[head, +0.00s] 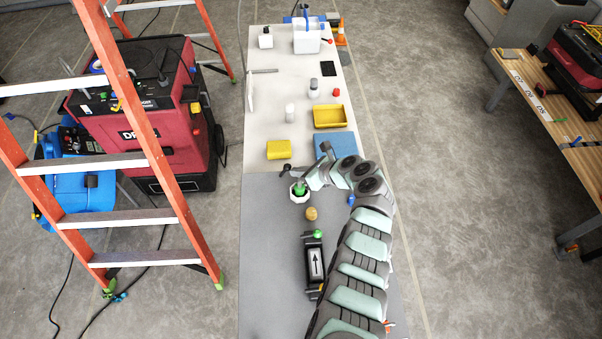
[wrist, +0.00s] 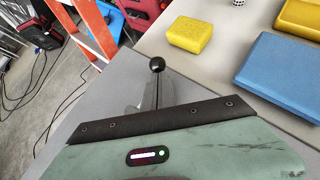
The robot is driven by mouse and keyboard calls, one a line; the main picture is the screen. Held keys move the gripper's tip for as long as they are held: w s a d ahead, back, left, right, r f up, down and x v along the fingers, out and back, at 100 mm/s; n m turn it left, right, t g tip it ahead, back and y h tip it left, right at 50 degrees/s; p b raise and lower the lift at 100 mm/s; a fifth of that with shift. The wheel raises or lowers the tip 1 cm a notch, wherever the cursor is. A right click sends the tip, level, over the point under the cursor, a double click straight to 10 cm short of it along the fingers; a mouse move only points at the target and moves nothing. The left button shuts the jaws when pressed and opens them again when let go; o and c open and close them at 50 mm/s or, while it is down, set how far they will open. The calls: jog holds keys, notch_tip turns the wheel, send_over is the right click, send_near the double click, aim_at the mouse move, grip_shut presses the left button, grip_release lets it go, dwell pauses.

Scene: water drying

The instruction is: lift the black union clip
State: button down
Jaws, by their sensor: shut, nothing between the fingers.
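A black cylinder unit (head: 315,264) with a white arrow label lies below the cup in the head view, beside my forearm. It has a green fitting (head: 318,234) at its upper end and dark parts at both ends. I cannot single out the black union clip for certain.
A yellow sponge (head: 278,150), blue pad (head: 330,143) and yellow tray (head: 344,116) lie farther up. An orange ladder (head: 130,110) stands left. The bench's lower left is clear.

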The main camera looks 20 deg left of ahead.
jog(key=shift+r+p, duration=0.2)
jog(key=shift+p, duration=0.25)
jog(key=shift+s+a+p, duration=0.2)
jog(key=shift+a+p, duration=0.05)
jog(key=shift+p, duration=0.65)
jog(key=shift+a+r+p, duration=0.2)
jog(key=shift+r+p, duration=0.1)
jog(key=shift+p, duration=0.5)
dwell(0.6)
jog(key=shift+d+f, duration=0.1)
